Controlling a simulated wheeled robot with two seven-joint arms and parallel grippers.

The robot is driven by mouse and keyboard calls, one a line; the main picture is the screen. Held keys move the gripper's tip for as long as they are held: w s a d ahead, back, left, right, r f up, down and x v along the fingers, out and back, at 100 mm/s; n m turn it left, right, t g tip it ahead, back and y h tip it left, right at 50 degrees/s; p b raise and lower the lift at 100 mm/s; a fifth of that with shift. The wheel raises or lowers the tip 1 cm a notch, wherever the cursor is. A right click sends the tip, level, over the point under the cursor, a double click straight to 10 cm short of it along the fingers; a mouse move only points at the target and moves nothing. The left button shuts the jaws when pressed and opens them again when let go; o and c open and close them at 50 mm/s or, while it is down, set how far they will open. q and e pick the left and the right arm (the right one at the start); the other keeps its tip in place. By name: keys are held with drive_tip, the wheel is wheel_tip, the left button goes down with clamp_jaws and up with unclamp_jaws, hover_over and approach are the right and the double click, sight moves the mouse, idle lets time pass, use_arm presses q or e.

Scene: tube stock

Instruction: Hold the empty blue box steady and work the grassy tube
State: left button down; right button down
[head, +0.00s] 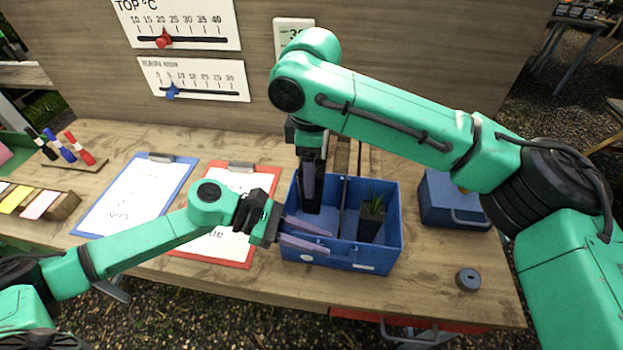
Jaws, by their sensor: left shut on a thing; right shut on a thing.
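The blue box (391,258) stands on the bench, with a divider (342,200) splitting it into left and right compartments. A dark tube with green grassy leaves (371,222) stands in the right compartment, leaning slightly. My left gripper (329,241) is shut on the box's front wall near its left end, one finger inside and one outside. My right gripper (314,180) reaches down into the left compartment from above. It is shut on a dark tube-like thing (313,206); the gripper hides its top, so I cannot tell whether it has leaves.
A closed blue case (452,200) stands right of the box, and a small dark round weight (468,279) lies at the front right. A red clipboard (240,263) and a blue clipboard (98,232) lie left. Markers (66,150) stand far left. A wooden panel (200,112) closes the back.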

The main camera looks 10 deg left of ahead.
use_arm(q)
drive_tip(key=c, duration=0.6)
unclamp_jaws()
drive_tip(key=v, duration=1.2)
